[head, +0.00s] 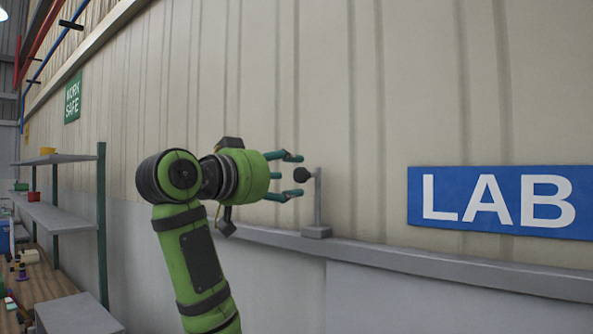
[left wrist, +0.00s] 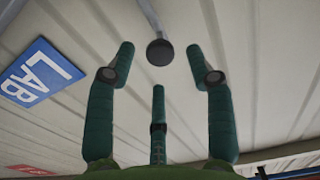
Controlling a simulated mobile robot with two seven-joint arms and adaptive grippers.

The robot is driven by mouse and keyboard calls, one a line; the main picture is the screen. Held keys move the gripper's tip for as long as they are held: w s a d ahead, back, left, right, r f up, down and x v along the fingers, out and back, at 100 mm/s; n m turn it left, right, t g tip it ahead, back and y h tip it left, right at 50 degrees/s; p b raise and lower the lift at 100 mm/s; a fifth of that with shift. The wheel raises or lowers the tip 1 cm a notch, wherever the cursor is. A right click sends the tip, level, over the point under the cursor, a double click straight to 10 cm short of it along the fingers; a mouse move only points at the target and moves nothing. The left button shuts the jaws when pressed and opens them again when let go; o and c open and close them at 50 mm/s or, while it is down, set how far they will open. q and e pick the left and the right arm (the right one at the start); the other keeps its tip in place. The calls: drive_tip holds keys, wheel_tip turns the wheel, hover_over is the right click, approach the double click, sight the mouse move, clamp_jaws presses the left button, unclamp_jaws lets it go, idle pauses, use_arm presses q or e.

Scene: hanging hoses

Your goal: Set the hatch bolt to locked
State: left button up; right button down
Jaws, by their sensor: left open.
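A dark round knob (head: 303,174) sits at the top of a thin grey upright post (head: 318,200), which stands on a block on the wall ledge. I cannot tell from the frames whether this is the hatch bolt, and no lock marking shows. My left gripper (head: 297,175) is open, its fingers pointing right toward the knob, with the tips above and below it. In the left wrist view the knob (left wrist: 160,52) lies between and just beyond the spread fingertips (left wrist: 160,66), with no clear contact. My right gripper is out of view.
A blue LAB sign (head: 498,202) is on the corrugated wall to the right of the post. A grey ledge (head: 430,262) runs along the wall. Shelves (head: 60,214) and a cluttered bench (head: 38,280) stand at the left. A green sign (head: 73,98) hangs above them.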

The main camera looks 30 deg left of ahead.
sight(299, 176)
use_arm(q)
drive_tip(key=w+p, duration=0.1)
drive_tip(key=w, duration=0.2)
drive_tip(key=shift+w+d, duration=0.1)
drive_tip(key=shift+d, duration=0.05)
